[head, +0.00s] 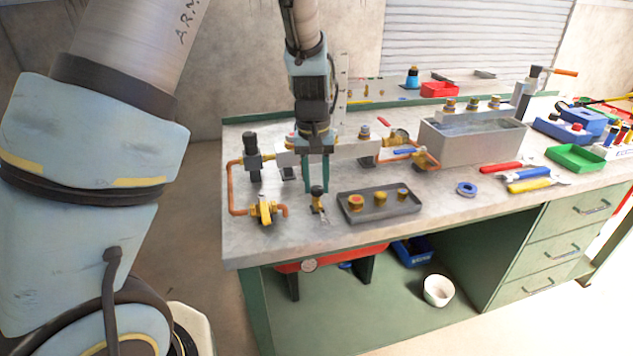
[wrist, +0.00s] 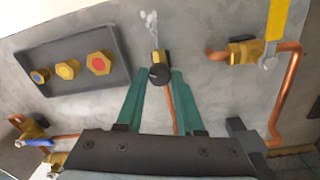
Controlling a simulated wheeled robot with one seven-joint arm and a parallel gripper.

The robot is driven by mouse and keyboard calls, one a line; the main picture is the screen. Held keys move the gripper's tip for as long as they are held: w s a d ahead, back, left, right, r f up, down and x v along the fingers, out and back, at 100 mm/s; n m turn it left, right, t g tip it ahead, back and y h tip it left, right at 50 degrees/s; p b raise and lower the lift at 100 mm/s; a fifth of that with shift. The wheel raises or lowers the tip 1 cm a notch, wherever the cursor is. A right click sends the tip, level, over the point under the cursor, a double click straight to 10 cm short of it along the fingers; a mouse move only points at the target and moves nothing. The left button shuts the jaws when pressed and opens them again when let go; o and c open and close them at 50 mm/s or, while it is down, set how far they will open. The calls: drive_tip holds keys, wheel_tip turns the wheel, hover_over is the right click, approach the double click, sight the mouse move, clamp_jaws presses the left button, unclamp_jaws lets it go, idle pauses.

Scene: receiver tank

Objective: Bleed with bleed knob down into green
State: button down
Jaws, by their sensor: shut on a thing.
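The bleed knob (head: 317,190) is a small black knob on a brass fitting near the front of the bench; it also shows in the wrist view (wrist: 160,74). My gripper (head: 317,187) points down from above, its green fingers on either side of the knob and shut on it. A whitish streak, like a spray, leaves the fitting on the side away from my gripper in the wrist view. A red tank (head: 345,257) sits under the bench top with a small round gauge (head: 309,267) on its front. The gauge's needle and any green zone are too small to read.
A grey tray (head: 349,214) of brass fittings stands right of the knob. Copper pipe with a yellow-handled valve (head: 265,211) stands left. A blue-handled valve (head: 403,151) and grey basin (head: 440,151) are behind to the right. Bench space in front of the knob is clear.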

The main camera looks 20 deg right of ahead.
sight(316, 186)
drive_tip(key=shift+m, duration=0.3)
drive_tip(key=m+b, duration=0.1)
drive_tip(key=m, duration=1)
drive_tip(key=shift+m+y, duration=0.3)
drive_tip(key=shift+d, duration=0.1)
idle(0.4)
drive_tip(key=c, duration=0.5)
unclamp_jaws()
drive_tip(key=shift+c, duration=0.2)
wheel_tip(316, 186, up, 11)
drive_tip(key=b, duration=0.1)
drive_tip(key=shift+w+b, duration=0.25)
drive_tip(key=shift+b, duration=0.1)
